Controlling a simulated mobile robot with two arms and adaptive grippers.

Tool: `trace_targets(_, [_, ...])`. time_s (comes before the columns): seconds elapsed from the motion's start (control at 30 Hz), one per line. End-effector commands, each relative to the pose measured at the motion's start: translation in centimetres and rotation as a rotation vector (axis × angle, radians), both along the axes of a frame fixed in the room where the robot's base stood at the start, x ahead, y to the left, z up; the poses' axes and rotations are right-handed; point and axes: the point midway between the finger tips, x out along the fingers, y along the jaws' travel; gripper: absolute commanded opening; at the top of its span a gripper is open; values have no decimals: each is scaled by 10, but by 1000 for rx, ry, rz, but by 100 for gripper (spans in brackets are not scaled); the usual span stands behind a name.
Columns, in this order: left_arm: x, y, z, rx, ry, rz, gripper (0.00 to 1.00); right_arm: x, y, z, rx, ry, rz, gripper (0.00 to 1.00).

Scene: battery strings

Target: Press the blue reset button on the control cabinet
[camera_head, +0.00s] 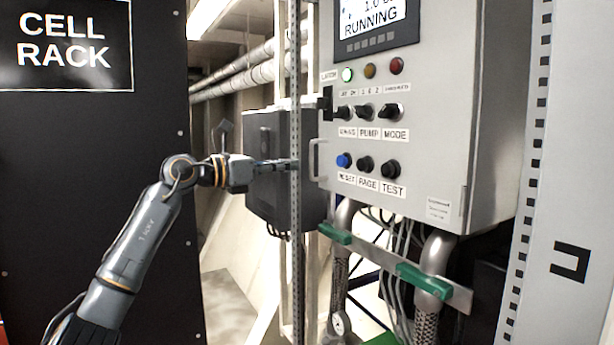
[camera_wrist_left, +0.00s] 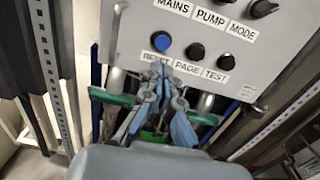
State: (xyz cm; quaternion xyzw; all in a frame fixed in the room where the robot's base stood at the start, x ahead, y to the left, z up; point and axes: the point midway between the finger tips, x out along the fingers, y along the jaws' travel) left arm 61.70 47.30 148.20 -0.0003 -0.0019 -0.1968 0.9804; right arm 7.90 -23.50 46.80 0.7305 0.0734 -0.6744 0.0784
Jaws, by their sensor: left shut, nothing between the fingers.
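The control cabinet (camera_head: 440,130) is a light grey box on the right of the head view. Its blue reset button (camera_head: 344,160) is at the left of the lowest row, above a RESET label, beside the black page button (camera_head: 365,164) and test button (camera_head: 391,169). My left gripper (camera_head: 290,165) is shut and empty. It points right toward the cabinet, left of the blue button and apart from it. In the left wrist view, the blue button (camera_wrist_left: 162,40) shows just above the shut fingertips (camera_wrist_left: 160,68). My right gripper is out of view.
A thin perforated upright (camera_head: 296,60) stands by the gripper's tip. The cabinet's side handle (camera_head: 314,160) is left of the blue button. Selector knobs (camera_head: 367,112) sit above the buttons. A dark CELL RACK panel (camera_head: 90,180) fills the left.

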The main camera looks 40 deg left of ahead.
Motion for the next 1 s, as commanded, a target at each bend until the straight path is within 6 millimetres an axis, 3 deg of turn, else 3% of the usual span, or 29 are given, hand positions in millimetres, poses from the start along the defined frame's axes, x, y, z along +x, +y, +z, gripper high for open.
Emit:
trace_targets(0.23, [-18,8,0,-1,0,0,0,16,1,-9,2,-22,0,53])
trace_targets(0.83, [-17,7,-1,-6,3,-3,0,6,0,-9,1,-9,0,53])
trace_targets(0.93, [-4,2,-17,-66,24,-27,0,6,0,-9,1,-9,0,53])
trace_targets(1.0, [14,-5,-44,-165,57,-60,0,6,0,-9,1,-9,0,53])
